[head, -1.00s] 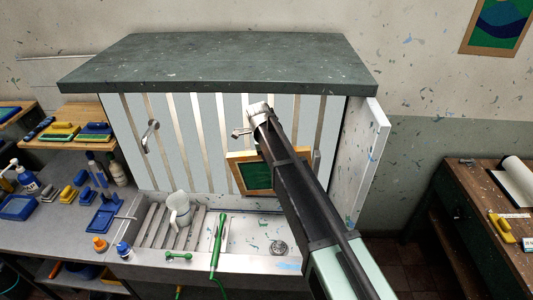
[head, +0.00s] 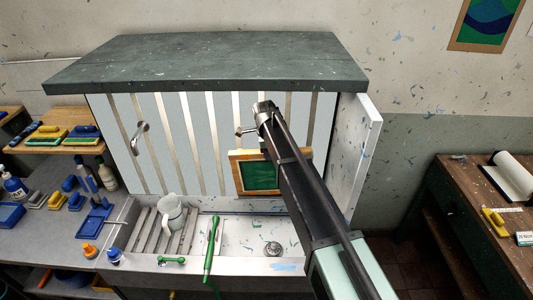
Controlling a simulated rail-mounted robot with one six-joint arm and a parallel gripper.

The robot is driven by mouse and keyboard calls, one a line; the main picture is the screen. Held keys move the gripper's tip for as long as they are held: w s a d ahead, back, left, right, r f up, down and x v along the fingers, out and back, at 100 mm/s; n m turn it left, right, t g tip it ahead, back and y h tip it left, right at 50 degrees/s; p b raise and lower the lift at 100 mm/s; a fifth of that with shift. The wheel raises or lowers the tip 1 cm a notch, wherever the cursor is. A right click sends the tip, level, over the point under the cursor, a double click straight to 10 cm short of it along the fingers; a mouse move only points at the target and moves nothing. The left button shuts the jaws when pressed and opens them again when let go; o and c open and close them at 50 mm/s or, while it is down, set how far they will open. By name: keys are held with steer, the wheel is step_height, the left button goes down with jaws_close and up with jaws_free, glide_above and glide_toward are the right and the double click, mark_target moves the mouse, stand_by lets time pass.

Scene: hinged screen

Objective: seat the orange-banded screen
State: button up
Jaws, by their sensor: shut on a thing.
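The screen, a wooden frame with an orange tint on its edge and a green mesh (head: 260,177), is upright in front of the slatted cabinet (head: 172,150). My gripper (head: 264,140) is at its upper edge, largely hidden behind my dark arm, and it appears shut on the screen. My arm covers the screen's right part. A small metal piece (head: 245,131) sticks out to the left beside my wrist. Whether the screen touches the cabinet cannot be told.
The dark cabinet top (head: 205,62) overhangs above, and a white side panel (head: 362,150) stands right. Below are the sink (head: 240,238), a jug (head: 171,212) and a green-handled tool (head: 212,246). A metal handle (head: 138,138) is at the left.

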steer(key=shift+w+d+f+g+y+b, duration=0.4)
steer(key=shift+w+d+f+b, duration=0.2)
steer(key=shift+w+d+f, duration=0.25)
steer(key=o, duration=1.1)
steer(key=shift+r, duration=0.15)
steer(key=shift+c, duration=0.2)
